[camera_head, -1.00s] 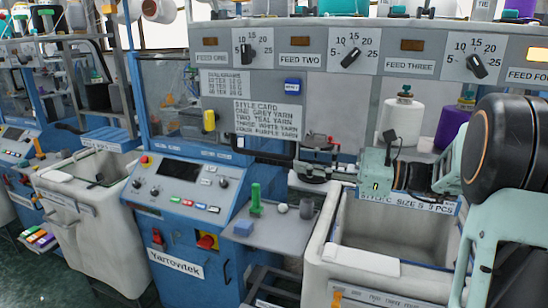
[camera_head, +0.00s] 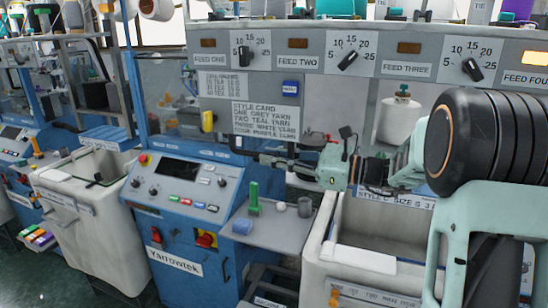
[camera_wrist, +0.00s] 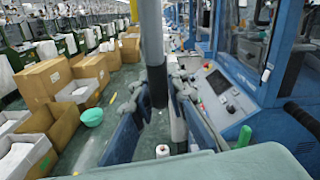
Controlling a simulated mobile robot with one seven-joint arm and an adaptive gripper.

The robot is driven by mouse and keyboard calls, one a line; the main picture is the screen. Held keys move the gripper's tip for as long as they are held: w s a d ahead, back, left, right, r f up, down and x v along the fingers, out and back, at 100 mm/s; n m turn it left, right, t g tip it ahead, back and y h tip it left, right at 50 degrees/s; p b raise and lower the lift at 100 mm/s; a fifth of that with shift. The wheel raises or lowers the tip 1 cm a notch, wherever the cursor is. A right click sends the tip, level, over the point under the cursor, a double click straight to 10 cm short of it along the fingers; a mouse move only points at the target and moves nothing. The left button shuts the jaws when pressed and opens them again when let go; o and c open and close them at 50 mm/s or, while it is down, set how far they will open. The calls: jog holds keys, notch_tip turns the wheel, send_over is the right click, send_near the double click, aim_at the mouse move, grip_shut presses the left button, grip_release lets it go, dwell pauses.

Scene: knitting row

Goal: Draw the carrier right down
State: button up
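A grey upright post with a dark lower end (camera_wrist: 157,85) stands between my fingers in the wrist view. It may be the carrier, but I cannot tell for sure. My gripper (camera_wrist: 158,95) is open, with one finger on each side of the post. I see no clear contact. In the head view my gripper (camera_head: 275,161) points left at the front of the knitting machine, below the style card (camera_head: 266,120).
Below is a white bin (camera_head: 318,245). A white yarn cone (camera_head: 400,122) stands behind my wrist. The feed dials (camera_head: 347,60) line the panel above.

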grip_shut()
jog(key=shift+f, duration=0.1)
notch_tip(320, 180, down, 32)
jog(key=b, duration=1.6)
jog(key=shift+s, duration=0.1)
jog(key=o, duration=0.6)
grip_release()
jog(key=shift+r, duration=0.2)
jog(key=shift+c, duration=0.2)
jog(key=shift+r, duration=0.1)
